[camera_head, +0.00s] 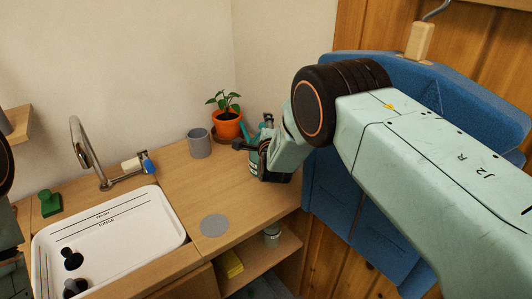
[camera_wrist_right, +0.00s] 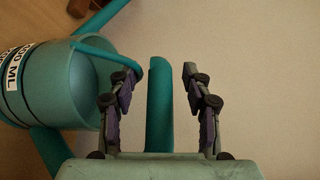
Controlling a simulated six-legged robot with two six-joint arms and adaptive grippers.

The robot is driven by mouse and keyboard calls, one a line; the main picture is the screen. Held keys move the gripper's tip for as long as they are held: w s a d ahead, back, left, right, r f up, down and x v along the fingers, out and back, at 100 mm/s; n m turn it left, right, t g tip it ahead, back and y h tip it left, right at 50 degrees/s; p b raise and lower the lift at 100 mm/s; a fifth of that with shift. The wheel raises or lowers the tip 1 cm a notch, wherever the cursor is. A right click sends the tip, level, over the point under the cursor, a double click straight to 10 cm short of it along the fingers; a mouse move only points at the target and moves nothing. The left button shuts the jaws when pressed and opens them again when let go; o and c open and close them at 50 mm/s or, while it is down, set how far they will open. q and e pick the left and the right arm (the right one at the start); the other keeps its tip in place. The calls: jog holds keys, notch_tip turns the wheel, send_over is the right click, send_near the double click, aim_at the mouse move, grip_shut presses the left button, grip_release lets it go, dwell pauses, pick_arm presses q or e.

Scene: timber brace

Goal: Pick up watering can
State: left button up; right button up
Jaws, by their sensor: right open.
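The teal watering can shows in the right wrist view, its round body (camera_wrist_right: 40,88) with a white volume label at the left. An upright teal bar (camera_wrist_right: 159,105), which looks like its handle, stands between the fingers of my right gripper (camera_wrist_right: 160,74). The gripper is open, with gaps on both sides of the bar. In the head view my right gripper (camera_head: 254,152) is at the back right of the wooden counter. It hides most of the can; only a bit of teal (camera_head: 254,128) shows. My left gripper cannot be made out.
A grey cup (camera_head: 200,143) and an orange potted plant (camera_head: 227,124) stand left of and behind my right gripper. A grey disc (camera_head: 214,225) lies on the counter (camera_head: 185,185). A white tray (camera_head: 150,247) and tap (camera_head: 88,150) are left. A blue garment (camera_head: 340,215) hangs at right.

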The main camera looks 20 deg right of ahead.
jog(key=shift+a, duration=0.15)
jog(key=c, duration=0.4)
grip_shut()
jog(key=shift+w+r, duration=0.1)
jog(key=shift+r, duration=0.05)
dwell(0.3)
